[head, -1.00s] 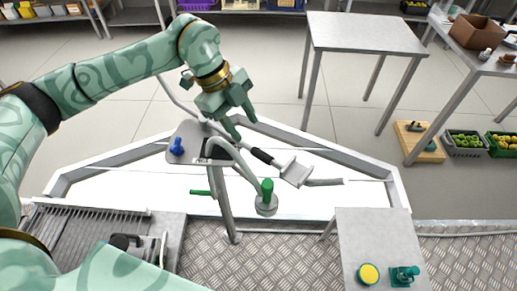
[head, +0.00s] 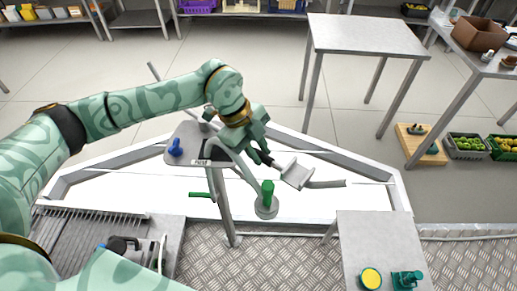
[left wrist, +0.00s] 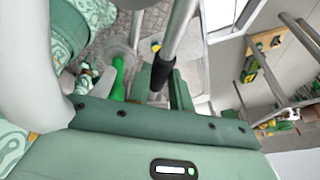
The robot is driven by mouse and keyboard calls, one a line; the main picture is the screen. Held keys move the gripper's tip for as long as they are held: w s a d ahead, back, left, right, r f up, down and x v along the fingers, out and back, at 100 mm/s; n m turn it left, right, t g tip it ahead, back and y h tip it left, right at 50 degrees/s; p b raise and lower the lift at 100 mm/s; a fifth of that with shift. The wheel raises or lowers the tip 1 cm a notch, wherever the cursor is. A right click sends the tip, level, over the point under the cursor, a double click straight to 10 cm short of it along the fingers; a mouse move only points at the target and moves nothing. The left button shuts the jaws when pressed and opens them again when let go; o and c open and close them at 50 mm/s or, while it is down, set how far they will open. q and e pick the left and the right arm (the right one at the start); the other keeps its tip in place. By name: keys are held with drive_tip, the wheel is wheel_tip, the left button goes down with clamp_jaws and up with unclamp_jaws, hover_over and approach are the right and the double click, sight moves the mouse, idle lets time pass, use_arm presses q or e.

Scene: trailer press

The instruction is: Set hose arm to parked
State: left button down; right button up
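The hose arm is a grey tube with a black grip (head: 266,160) and a silver flat piece (head: 297,175) beyond it. It points right over the white trailer bed. In the left wrist view the black grip (left wrist: 162,73) sits on a silver rod beside a dark green finger. My left gripper (head: 262,152) is at the black grip and partly covers it. A grey post plate (head: 186,145) carries a blue knob (head: 176,147) and a small label too small to read surely. My right gripper is not in view.
A green upright handle (head: 267,190) on a round base stands just below the grip. A grey stand (head: 375,235) with a yellow button (head: 370,278) and a teal device (head: 407,280) is at lower right. A bare table (head: 367,35) stands behind. Open floor lies behind the trailer.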

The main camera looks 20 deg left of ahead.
use_arm(q)
drive_tip(key=w+n+t+p, duration=0.2)
drive_tip(key=w+n+p, duration=0.2)
drive_tip(key=w, duration=0.6)
drive_tip(key=shift+d+n+y, duration=0.4)
drive_tip(key=shift+n, duration=0.7)
drive_tip(key=c, duration=1.3)
unclamp_jaws()
drive_tip(key=shift+o, duration=0.2)
drive_tip(key=p+v, duration=0.2)
drive_tip(key=v, duration=1.4)
drive_tip(key=shift+s, duration=0.3)
